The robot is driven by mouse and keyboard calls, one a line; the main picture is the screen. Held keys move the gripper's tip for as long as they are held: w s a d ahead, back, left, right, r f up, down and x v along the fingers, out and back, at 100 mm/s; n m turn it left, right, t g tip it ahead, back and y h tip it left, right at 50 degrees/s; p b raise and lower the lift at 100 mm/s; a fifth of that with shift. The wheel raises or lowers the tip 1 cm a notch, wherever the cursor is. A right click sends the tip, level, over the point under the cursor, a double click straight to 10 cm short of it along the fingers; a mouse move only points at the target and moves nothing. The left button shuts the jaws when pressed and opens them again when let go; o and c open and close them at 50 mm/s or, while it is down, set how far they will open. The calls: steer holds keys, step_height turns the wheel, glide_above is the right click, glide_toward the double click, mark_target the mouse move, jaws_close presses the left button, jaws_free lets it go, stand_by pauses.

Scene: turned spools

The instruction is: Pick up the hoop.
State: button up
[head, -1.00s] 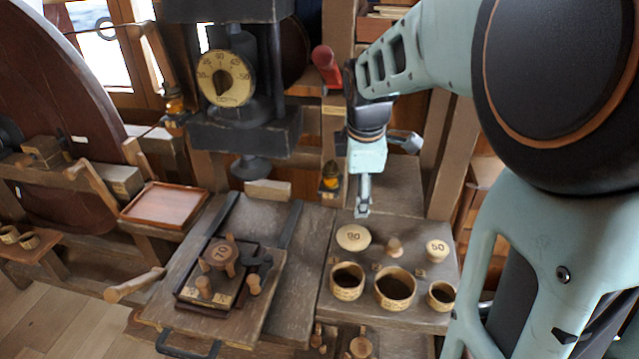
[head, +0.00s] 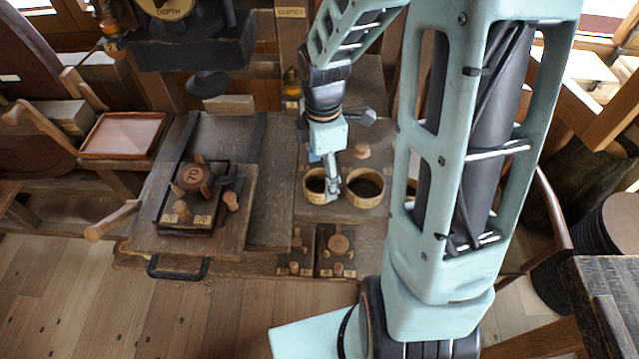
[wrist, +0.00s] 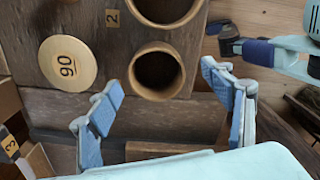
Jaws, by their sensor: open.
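Several round wooden rims with dark insides stand on the plank shelf; I cannot tell which one is the hoop. In the wrist view, the nearest rim (wrist: 158,96) lies ahead between my spread fingers, and a larger one (wrist: 165,17) stands beyond it. In the head view, the left rim (head: 312,198) is partly covered by my gripper (head: 331,188), and the larger rim (head: 365,203) is just right of it. My gripper (wrist: 161,80) is open, with nothing between its fingers. Contact with the rim cannot be seen.
A wooden disc marked 90 (wrist: 68,63) lies beside the rims. My arm hides the shelf's right side.

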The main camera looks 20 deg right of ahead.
mark_target(320, 191)
steer(key=shift+w+a+f, duration=0.1)
steer(key=shift+w+f, duration=0.05)
steer(key=shift+f, duration=0.95)
steer(key=shift+w+f, duration=0.15)
steer(key=shift+f, duration=0.95)
steer(key=shift+c, duration=0.4)
steer(key=c, duration=0.8)
